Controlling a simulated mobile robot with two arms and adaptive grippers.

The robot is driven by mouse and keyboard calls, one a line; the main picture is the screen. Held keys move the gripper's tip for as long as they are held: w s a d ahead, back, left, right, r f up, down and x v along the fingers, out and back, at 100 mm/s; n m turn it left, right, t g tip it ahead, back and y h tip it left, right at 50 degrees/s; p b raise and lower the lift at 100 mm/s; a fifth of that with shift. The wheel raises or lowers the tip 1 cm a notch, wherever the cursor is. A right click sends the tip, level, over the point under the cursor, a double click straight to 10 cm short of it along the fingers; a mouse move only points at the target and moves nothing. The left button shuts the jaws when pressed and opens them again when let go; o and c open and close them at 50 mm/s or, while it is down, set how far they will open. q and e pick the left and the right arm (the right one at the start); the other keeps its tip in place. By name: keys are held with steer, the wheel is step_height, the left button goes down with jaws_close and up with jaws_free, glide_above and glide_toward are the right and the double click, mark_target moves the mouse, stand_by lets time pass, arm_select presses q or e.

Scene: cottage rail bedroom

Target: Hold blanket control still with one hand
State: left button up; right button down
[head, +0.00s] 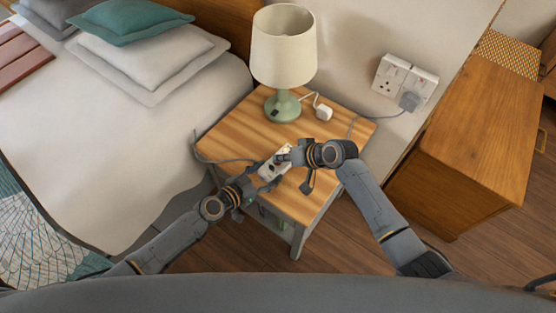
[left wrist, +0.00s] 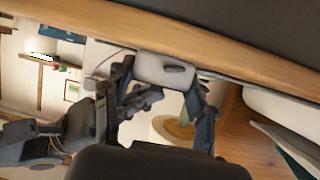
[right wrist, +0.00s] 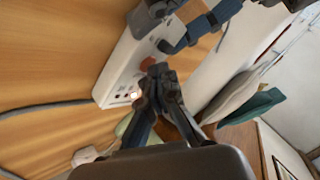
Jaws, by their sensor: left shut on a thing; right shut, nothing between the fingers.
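The blanket control (head: 269,170) is a small white box at the front of the bedside table (head: 228,130). In the right wrist view the control (right wrist: 120,72) shows a red button and small marks with lit spots on its face. My left gripper (head: 265,179) is shut on the control; the left wrist view shows the control (left wrist: 165,70) between its fingers. My right gripper (head: 284,156) is shut and empty. In the right wrist view its tips (right wrist: 157,78) are close to the control's face near the red button; I cannot tell whether they touch.
A lamp (head: 284,50) with a green base stands at the table's back. A white plug (head: 323,112) and grey cable lie on the tabletop. A wall socket (head: 404,80) is behind right. The bed (head: 110,150) is left, a wooden cabinet (head: 465,130) right.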

mark_target(279, 164)
stand_by(0.3)
steer(key=shift+r, duration=0.8)
steer(key=shift+r, duration=0.1)
steer(key=shift+r, duration=2.45)
steer(key=r+m+t+h, duration=0.1)
steer(key=m, duration=0.6)
steer(key=r+m+t, duration=0.1)
steer(key=m, duration=0.7)
steer(key=r+m+h, duration=0.1)
steer(key=m, duration=0.7)
steer(key=shift+s+a+r+t+h, duration=0.2)
steer(key=shift+r+t+h, duration=0.1)
steer(key=shift+r+t, duration=0.1)
